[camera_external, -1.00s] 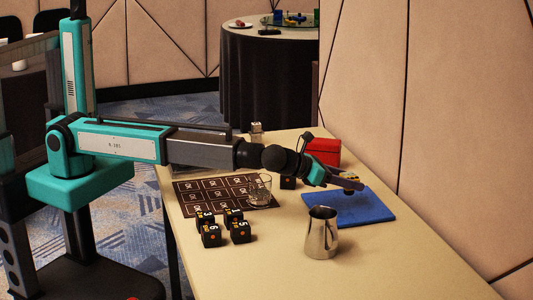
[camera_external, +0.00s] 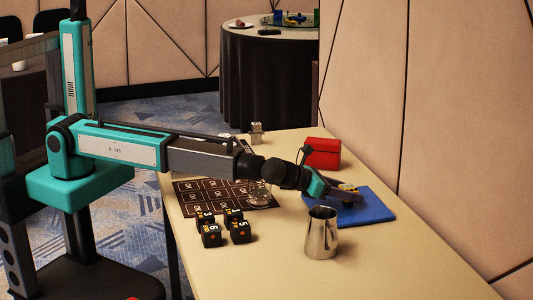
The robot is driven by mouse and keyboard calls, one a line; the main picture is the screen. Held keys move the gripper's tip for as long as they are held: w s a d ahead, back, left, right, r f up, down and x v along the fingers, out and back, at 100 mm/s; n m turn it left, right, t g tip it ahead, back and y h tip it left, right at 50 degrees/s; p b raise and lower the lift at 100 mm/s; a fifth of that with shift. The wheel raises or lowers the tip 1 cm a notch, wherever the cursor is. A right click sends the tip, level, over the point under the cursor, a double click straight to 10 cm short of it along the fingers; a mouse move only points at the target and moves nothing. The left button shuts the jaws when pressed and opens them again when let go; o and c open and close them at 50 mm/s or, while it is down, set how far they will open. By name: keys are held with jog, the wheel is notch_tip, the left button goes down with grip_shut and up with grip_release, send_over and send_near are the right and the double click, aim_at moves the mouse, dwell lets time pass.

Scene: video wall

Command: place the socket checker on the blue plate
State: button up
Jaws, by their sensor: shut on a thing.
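The blue plate (camera_external: 377,208) lies flat on the right part of the table, partly covered by my gripper. My gripper (camera_external: 348,195) is over the left part of the plate, shut on the socket checker (camera_external: 347,187). The checker is small, with yellow and dark parts, and mostly hidden by the fingers. It is low over the plate; I cannot tell whether it touches it.
A metal pitcher (camera_external: 321,234) stands just in front of the plate. A red box (camera_external: 322,153) is behind it. Several black numbered cubes (camera_external: 239,231), a dark printed mat (camera_external: 190,190) and a glass (camera_external: 259,194) are to the left.

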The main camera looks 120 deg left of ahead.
jog(key=o, duration=1.1)
jog(key=shift+r, duration=0.15)
jog(key=shift+v, duration=6.05)
